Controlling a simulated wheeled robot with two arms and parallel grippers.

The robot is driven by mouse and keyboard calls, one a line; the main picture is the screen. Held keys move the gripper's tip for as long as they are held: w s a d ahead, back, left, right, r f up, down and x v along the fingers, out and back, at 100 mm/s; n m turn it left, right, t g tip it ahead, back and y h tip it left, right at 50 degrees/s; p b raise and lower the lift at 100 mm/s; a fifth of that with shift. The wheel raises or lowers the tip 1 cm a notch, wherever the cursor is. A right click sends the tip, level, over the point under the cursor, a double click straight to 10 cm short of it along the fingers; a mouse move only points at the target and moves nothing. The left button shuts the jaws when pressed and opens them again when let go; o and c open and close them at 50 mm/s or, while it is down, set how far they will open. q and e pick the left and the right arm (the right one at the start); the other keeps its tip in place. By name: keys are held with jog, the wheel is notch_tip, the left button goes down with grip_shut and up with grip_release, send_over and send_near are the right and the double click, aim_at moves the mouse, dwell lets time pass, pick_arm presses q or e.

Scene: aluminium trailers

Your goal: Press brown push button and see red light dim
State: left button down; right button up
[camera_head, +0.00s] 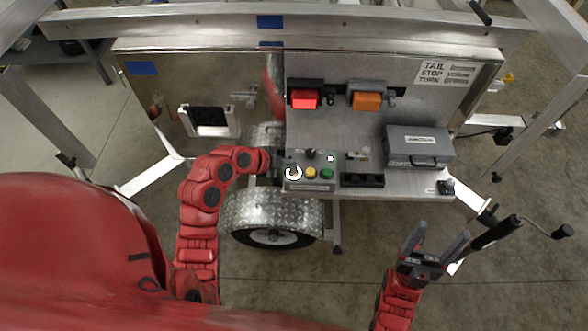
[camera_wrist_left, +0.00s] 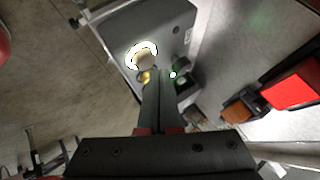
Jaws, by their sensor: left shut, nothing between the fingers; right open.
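The brown push button (camera_head: 293,173) sits at the left end of a grey control box (camera_head: 309,186) and has a bright white ring. It also shows in the left wrist view (camera_wrist_left: 144,60), just beyond my fingertips. My left gripper (camera_head: 281,163) is at the box's left side; in the left wrist view its fingers (camera_wrist_left: 162,77) are shut and empty, with a visible gap to the brown button. Whether they touch the box is unclear. The red light (camera_head: 304,99) is lit on the upright panel; it shows in the left wrist view (camera_wrist_left: 292,92). My right gripper (camera_head: 438,243) is open and empty at lower right.
A yellow button (camera_head: 311,172) and a green button (camera_head: 327,173) sit right of the brown one. An orange light (camera_head: 367,101) is beside the red light. A grey case (camera_head: 419,146) stands on the shelf at right. A trailer wheel (camera_head: 272,237) is below.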

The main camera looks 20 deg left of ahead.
aim_at(290, 171)
pick_arm(q)
notch_tip(290, 171, up, 6)
jog(key=p, duration=0.2)
dwell(0.4)
dwell(0.4)
